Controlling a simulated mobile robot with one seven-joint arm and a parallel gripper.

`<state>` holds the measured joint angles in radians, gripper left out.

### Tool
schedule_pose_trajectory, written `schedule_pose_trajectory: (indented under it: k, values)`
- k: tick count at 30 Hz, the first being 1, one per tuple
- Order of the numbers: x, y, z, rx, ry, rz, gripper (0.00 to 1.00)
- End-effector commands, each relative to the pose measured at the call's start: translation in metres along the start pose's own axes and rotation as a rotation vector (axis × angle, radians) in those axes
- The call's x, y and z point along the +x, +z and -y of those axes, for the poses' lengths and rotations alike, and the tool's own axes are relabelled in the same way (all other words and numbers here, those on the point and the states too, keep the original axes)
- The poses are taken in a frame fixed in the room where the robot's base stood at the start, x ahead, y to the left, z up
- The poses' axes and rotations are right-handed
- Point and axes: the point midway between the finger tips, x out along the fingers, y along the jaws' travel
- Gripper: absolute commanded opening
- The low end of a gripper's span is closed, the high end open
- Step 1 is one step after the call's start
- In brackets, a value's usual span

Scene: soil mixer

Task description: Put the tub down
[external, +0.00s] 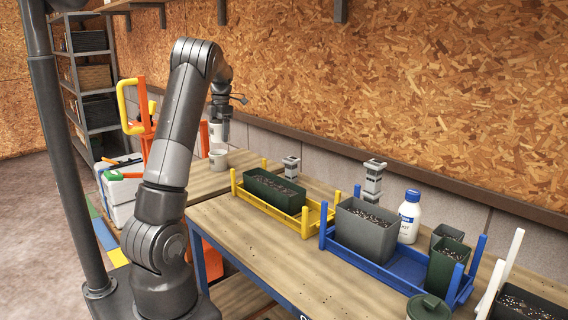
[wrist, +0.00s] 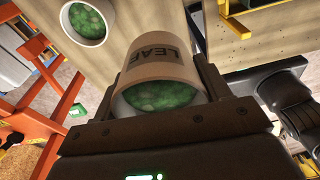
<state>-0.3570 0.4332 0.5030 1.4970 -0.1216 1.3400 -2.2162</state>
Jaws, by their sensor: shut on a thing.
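My gripper (external: 221,113) is shut on a pale tub (wrist: 160,60) marked LEAF, with green material inside its open mouth. In the wrist view the tub sits between the two fingers. In the external view the held tub (external: 216,134) is a small pale shape under my gripper, above the far wooden table. Whether its base touches anything cannot be told. A second pale tub (external: 218,160) stands on that table just below it; in the wrist view a similar tub with green contents (wrist: 87,22) shows at the upper left, apart from the held one.
The far tabletop (external: 208,182) has bare wood around the standing tub. Orange-handled equipment (external: 140,105) is at the left.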

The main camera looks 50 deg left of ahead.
Motion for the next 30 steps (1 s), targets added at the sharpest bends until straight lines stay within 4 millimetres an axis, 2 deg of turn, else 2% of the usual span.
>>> schedule_pose_trajectory:
  k: [1,3,9,15,20,23,30]
  values:
    - [0.002,-0.011,-0.013,-0.045,-0.004,-0.001,0.42]
    - [0.003,-0.022,-0.026,-0.096,-0.008,-0.002,0.42]
    - [0.006,-0.048,-0.052,-0.201,-0.018,-0.006,0.42]
    - [0.039,-0.044,-0.052,-0.201,-0.02,-0.008,0.42]
    - [0.057,-0.043,-0.055,-0.201,-0.018,-0.006,0.42]
    - [0.068,-0.049,-0.067,-0.204,-0.019,-0.007,0.42]
    - [0.103,-0.072,-0.116,-0.204,-0.019,-0.007,0.42]
